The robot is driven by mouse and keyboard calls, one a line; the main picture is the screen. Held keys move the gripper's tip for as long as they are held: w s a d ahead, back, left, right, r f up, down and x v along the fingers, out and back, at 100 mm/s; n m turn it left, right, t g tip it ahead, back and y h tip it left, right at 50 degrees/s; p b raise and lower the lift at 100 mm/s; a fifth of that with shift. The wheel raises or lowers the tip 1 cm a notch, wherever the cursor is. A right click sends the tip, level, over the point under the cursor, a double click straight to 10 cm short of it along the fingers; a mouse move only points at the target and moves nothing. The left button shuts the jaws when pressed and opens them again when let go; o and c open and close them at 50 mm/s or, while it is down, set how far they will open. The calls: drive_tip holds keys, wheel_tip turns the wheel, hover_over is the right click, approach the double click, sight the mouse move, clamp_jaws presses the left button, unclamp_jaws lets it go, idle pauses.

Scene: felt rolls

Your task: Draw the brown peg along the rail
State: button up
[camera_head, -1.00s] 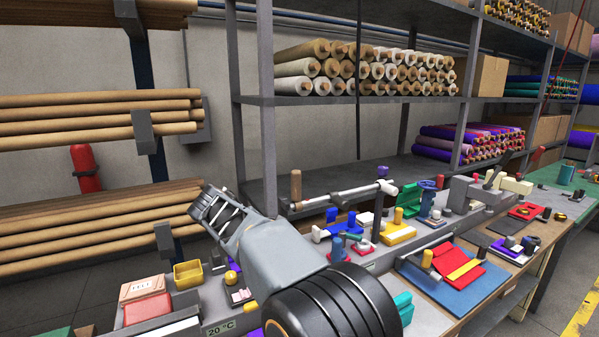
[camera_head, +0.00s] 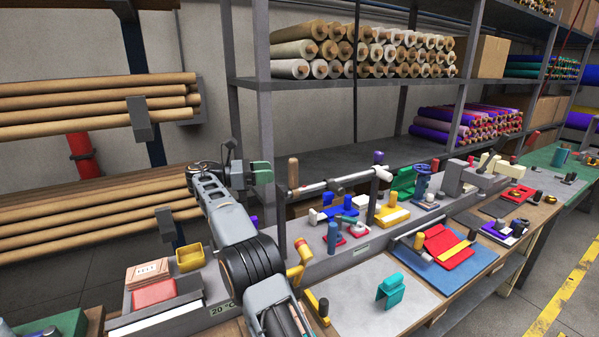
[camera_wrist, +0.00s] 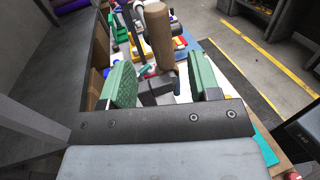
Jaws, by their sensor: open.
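The brown peg (camera_head: 293,172) stands upright at the left end of a light grey rail (camera_head: 335,183) held above the bench. My gripper (camera_head: 266,173), with green finger pads, is just left of the peg at about its height. In the wrist view the peg (camera_wrist: 158,38) lies ahead between the two open fingers (camera_wrist: 160,80), a little beyond their tips. The fingers look apart from it, and nothing is held.
A dark post (camera_head: 373,195) holds the rail's right part. Blue, red and yellow fixtures crowd the bench below. The yellow bin (camera_head: 190,257) sits front left. A shelf upright (camera_head: 268,110) rises close behind my gripper.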

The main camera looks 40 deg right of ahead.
sight(293, 173)
drive_tip(key=x, duration=1)
drive_tip(key=shift+d, duration=0.1)
drive_tip(key=shift+c, duration=0.2)
clamp_jaws()
